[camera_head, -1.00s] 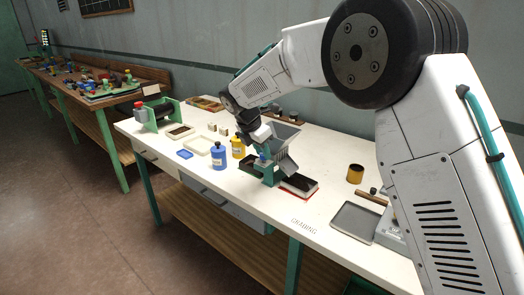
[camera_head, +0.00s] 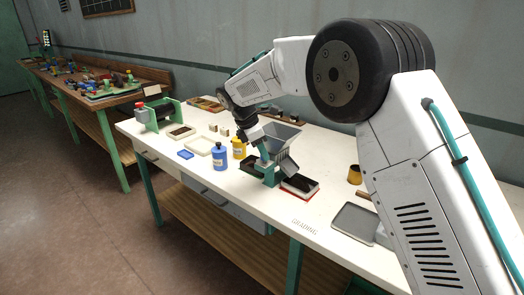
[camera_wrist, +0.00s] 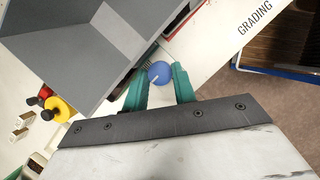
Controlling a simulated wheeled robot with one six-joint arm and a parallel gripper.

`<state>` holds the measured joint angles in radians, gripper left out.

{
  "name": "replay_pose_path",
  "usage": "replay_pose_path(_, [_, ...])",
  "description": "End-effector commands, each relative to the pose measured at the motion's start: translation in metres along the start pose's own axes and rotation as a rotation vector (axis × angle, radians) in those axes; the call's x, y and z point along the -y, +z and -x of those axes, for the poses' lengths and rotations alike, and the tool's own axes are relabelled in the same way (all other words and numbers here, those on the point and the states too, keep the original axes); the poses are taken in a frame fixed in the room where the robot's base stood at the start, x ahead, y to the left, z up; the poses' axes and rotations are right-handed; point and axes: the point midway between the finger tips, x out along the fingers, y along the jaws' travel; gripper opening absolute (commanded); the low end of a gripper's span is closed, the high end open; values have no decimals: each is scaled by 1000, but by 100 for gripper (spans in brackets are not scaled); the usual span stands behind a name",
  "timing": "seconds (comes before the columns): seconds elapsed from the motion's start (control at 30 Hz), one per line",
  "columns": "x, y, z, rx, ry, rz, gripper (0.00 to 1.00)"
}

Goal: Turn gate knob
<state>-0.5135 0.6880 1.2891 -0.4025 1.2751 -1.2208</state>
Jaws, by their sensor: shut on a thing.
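The gate knob (camera_wrist: 159,73) is a small blue ball with a pale line mark, at the middle of the wrist view. My gripper (camera_wrist: 160,80) has its two green fingers on either side of the knob and is shut on it. In the head view my gripper (camera_head: 264,153) is at the front of the sorter, and the knob is mostly hidden there. The sorter has a grey hopper (camera_head: 283,133), which fills the upper left of the wrist view (camera_wrist: 60,70), above a green stand (camera_head: 270,178).
A red-rimmed dark tray (camera_head: 300,187) sits right of the stand. A blue bottle (camera_head: 219,157) and a yellow bottle (camera_head: 239,149) stand to the left. A grey tray (camera_head: 354,222) lies near the bench's front edge. The white bench (camera_head: 290,212) is bare around the word GRADING.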

Motion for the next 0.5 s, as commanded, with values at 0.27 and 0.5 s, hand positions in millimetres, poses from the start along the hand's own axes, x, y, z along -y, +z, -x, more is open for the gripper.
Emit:
replay_pose_path(0.27, [0,-1,1,-2,2,0,46])
replay_pose_path(0.5, [0,1,0,-1,1,0,49])
